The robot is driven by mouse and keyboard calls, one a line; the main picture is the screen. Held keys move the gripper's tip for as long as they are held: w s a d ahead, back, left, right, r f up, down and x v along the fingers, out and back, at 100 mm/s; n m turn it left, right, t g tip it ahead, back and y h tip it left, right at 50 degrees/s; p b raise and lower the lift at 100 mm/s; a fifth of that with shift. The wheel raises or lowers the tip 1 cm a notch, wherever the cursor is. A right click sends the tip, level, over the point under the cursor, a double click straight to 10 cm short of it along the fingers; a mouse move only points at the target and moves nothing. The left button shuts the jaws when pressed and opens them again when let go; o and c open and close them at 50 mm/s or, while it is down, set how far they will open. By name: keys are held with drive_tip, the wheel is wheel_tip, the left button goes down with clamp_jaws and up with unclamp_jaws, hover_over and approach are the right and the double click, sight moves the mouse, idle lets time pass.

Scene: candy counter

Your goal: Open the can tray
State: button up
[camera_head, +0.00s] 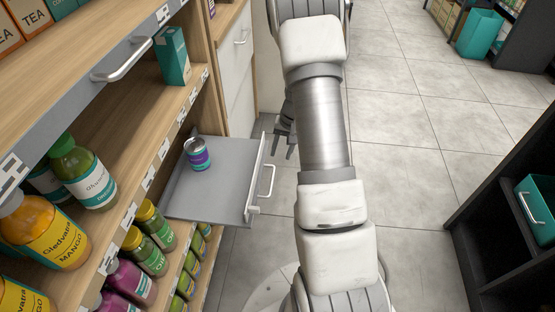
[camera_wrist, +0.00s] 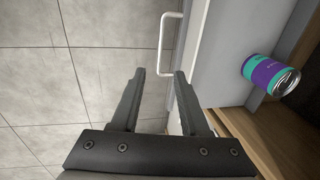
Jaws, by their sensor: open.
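The can tray (camera_head: 222,178) is a grey pull-out shelf with a white front and a bar handle (camera_head: 267,181). It stands well out from the shelf unit. A purple and teal can (camera_head: 197,155) stands on it near the shelf side. In the wrist view the can (camera_wrist: 271,76) is at the right and the white handle (camera_wrist: 164,45) is just past my fingertips. My gripper (camera_head: 283,153) is open and empty, beside the tray's front. In the wrist view its fingers (camera_wrist: 159,73) are apart, with nothing between them; the exact gap to the handle is unclear.
A grey drawer handle (camera_head: 122,62) projects above. A dark shelf unit with a teal bin (camera_head: 540,208) stands at the right. The tiled floor (camera_head: 410,150) between is clear.

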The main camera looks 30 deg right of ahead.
drive_tip(key=shift+s+d+r+p, duration=0.15)
drive_tip(key=shift+r+p, duration=0.05)
drive_tip(key=shift+r, duration=0.75)
drive_tip(key=shift+s+d+r+p, duration=0.1)
drive_tip(key=shift+d+r+p, duration=0.05)
drive_tip(key=shift+r, duration=0.8)
drive_tip(key=s+a+r+n+t, duration=0.1)
drive_tip(key=s+a+r+n, duration=0.15)
drive_tip(key=a+r, duration=0.55)
drive_tip(key=s+a+r+n+t, duration=0.1)
drive_tip(key=s+a+r, duration=0.2)
drive_tip(key=r, duration=0.9)
drive_tip(key=s+a+r+n+t+h, duration=0.15)
drive_tip(key=s+a+r, duration=0.25)
drive_tip(key=s, duration=0.4)
drive_tip(key=s+a+r+n+t, duration=0.15)
drive_tip(key=s+a+r, duration=0.3)
drive_tip(key=s, duration=0.45)
wheel_tip(320, 180, up, 19)
drive_tip(key=p, duration=1.8)
drive_tip(key=shift+d+n+g+p, duration=0.35)
drive_tip(key=shift+d+g, duration=0.05)
drive_tip(key=shift+d, duration=0.05)
